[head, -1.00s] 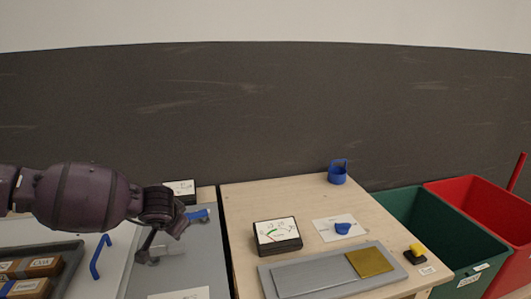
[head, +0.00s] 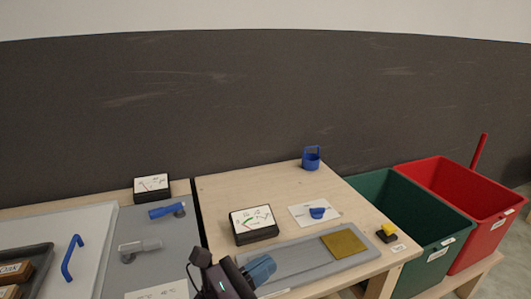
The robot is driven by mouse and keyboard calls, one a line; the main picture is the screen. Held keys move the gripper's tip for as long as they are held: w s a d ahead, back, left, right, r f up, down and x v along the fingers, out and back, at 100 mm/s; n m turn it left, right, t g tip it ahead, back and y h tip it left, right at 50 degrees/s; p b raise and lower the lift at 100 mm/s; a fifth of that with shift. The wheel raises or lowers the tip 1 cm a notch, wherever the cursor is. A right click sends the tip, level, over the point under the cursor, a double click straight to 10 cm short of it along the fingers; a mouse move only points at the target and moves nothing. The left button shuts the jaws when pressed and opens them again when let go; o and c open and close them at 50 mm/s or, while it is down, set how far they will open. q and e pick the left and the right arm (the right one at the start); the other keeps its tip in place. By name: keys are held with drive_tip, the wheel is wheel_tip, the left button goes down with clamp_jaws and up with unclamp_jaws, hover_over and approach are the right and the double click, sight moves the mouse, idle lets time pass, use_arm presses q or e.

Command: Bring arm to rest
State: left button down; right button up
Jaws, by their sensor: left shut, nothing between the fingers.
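My left gripper (head: 222,276) shows at the bottom edge of the head view, just left of the middle, as dark and blue-grey parts in front of the grey board. It is shut with nothing held. The lower part of it and most of its arm are cut off by the picture's edge. My right gripper is not in view.
The wooden table bears a gauge (head: 253,223), a grey board with a brass plate (head: 343,243), a blue knob (head: 317,213) and a blue cup (head: 311,158). Left stand blue and grey valve handles (head: 167,210) (head: 141,247). Green (head: 424,237) and red bins (head: 464,203) stand right.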

use_arm(q)
drive_tip(key=a+f+n+t+y, duration=0.25)
drive_tip(key=a+n+y, duration=0.65)
drive_tip(key=n, duration=0.6)
drive_tip(key=a+f+n+t+y, duration=0.3)
drive_tip(key=a+n+y, duration=0.5)
drive_tip(key=n, duration=0.8)
drive_tip(key=s+a+f+n+g, duration=0.3)
drive_tip(key=s+f+n+g, duration=0.25)
drive_tip(key=s, duration=0.25)
drive_tip(key=s+a+f+n+g+y, duration=0.1)
drive_tip(key=s+a+f+n+g, duration=0.3)
drive_tip(key=s+n, duration=0.3)
drive_tip(key=s+a+f+n+g, duration=0.3)
drive_tip(key=s+f+n+g, duration=0.1)
drive_tip(key=s, duration=0.5)
drive_tip(key=w+f+t, duration=0.8)
drive_tip(key=f, duration=0.2)
drive_tip(key=shift+f+m+h, duration=0.2)
drive_tip(key=shift+m+h, duration=0.1)
drive_tip(key=shift+m, duration=0.05)
drive_tip(key=shift+a, duration=0.15)
